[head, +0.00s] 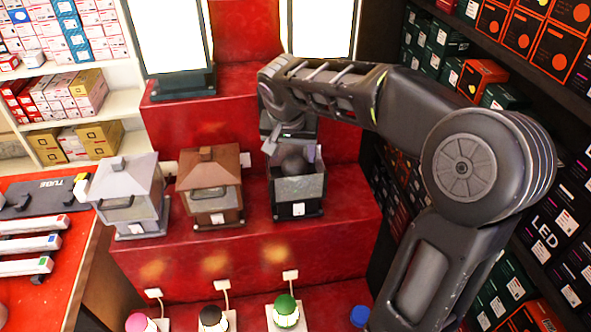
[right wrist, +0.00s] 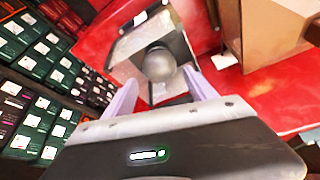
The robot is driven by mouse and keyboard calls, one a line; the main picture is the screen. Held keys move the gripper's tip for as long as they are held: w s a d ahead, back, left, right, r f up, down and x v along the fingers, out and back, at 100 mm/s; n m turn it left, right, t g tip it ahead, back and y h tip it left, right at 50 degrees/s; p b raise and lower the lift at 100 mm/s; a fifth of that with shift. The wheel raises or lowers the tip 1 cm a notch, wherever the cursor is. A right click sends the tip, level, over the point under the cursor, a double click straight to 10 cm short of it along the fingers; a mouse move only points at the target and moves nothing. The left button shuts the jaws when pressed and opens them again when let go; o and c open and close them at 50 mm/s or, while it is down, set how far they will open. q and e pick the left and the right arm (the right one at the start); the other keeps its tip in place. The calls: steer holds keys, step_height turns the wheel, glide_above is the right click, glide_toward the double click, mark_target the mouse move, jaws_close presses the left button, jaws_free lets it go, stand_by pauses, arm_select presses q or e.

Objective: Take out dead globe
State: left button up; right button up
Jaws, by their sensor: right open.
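The dead globe (head: 293,163), a dull grey ball, sits in the open-topped dark lantern (head: 298,188) at the right end of the row on the red step. In the right wrist view the globe (right wrist: 158,66) shows inside the lantern's box (right wrist: 128,47). My right gripper (right wrist: 160,80) is open, its two pale purple fingers on either side of the globe's near end. Contact with the globe cannot be told. In the head view my right gripper (head: 293,150) points down into the lantern, partly hiding the globe. My left gripper is not in view.
A brown lantern (head: 210,190) and a white lantern (head: 130,200) with roofs stand to the left. Bulbs with pink (head: 140,322), black (head: 211,318), green (head: 286,311) and blue (head: 360,315) parts are at the front. Boxed shelves (head: 545,235) flank the right side.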

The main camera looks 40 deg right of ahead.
mark_target(294, 162)
steer(key=shift+w+d+f, duration=0.15)
steer(key=shift+f, duration=0.4)
steer(key=shift+p+x, duration=0.8)
steer(key=shift+x, duration=1.8)
steer(key=shift+c, duration=0.2)
steer(key=c, duration=1.1)
step_height(294, 162, up, 10)
steer(key=shift+b, duration=0.55)
